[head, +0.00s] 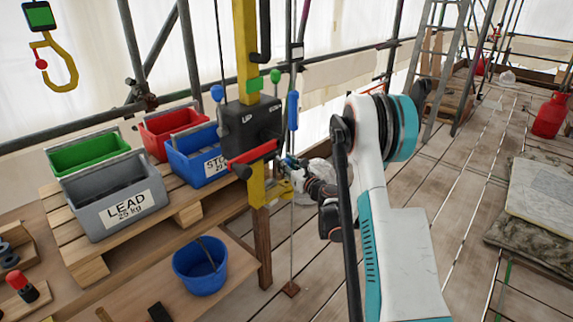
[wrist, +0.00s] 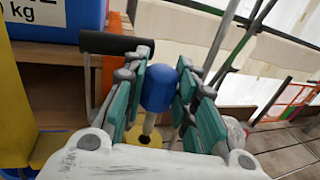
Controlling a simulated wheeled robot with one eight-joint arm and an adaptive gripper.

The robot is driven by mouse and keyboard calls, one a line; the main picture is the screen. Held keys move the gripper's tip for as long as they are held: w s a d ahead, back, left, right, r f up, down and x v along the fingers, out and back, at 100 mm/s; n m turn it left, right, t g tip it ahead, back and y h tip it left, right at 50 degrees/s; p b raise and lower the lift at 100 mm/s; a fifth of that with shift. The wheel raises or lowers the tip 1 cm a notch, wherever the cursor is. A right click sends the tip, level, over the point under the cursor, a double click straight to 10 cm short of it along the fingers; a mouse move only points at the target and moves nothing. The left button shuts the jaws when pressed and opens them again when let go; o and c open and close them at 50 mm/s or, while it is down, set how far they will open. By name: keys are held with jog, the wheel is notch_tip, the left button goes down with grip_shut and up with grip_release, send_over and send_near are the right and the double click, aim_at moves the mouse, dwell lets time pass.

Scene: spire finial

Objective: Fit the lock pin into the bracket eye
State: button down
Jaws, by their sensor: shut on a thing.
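My gripper (wrist: 162,84) is shut on the lock pin, whose blue head (wrist: 159,88) sits between the teal finger pads in the wrist view. The pin's pale shaft points down from the head toward a yellow plate (wrist: 138,137), which looks like the bracket around the eye. I cannot tell whether the shaft tip is in the eye. In the head view my gripper (head: 291,164) is beside the yellow post, just above the yellow bracket (head: 284,191). The pin is mostly hidden there by the fingers.
The yellow post carries a black box (head: 252,124) with a red bar (head: 252,154), close left of my gripper. A blue-handled lever (head: 293,110) stands just above it. Labelled bins (head: 113,203) sit on a pallet at left, with a blue bucket (head: 200,266) below.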

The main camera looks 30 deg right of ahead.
aim_at(287, 180)
jog(key=shift+f, duration=3.15)
jog(key=c, duration=1.2)
grip_release()
jog(key=shift+r, duration=0.1)
notch_tip(287, 180, up, 10)
jog(key=shift+f, duration=0.1)
